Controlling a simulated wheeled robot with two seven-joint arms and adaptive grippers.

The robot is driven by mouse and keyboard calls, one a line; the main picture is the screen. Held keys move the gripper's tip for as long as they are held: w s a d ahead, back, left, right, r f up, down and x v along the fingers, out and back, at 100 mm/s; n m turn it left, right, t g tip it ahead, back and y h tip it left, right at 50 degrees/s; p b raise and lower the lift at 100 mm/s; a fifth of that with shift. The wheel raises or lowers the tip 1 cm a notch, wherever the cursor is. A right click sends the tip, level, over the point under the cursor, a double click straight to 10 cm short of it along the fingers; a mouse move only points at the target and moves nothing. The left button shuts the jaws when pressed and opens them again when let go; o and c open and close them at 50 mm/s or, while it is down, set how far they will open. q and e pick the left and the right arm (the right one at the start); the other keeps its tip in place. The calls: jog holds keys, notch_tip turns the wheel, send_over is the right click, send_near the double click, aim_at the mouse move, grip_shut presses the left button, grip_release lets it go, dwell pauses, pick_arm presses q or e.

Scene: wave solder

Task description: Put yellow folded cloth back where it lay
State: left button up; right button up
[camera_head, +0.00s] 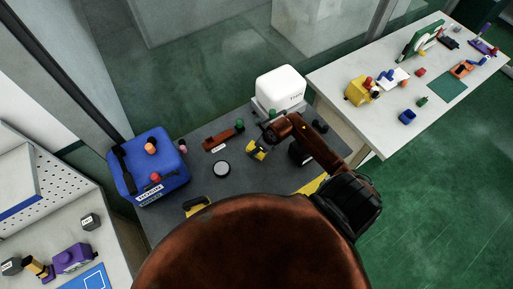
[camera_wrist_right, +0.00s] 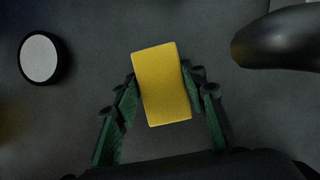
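The yellow folded cloth (camera_head: 257,150) is at the middle of the dark grey table, under my right gripper (camera_head: 268,140). In the right wrist view the cloth (camera_wrist_right: 161,85) stands slightly tilted between the green fingers of my right gripper (camera_wrist_right: 163,82). Both fingertips appear to touch its long sides, so the gripper looks shut on it. How far the cloth is above the table is hard to tell. My left gripper is not in view.
A round white-topped disc (camera_head: 222,168) lies left of the cloth and shows in the wrist view (camera_wrist_right: 40,58). A brown tool (camera_head: 223,138), a white box (camera_head: 280,91) and a blue case (camera_head: 149,168) stand around. A dark rounded object (camera_wrist_right: 280,40) is close right.

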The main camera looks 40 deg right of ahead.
jog(key=o, duration=0.4)
jog(key=shift+o, duration=0.2)
jog(key=shift+r, duration=0.2)
jog(key=v, duration=1.2)
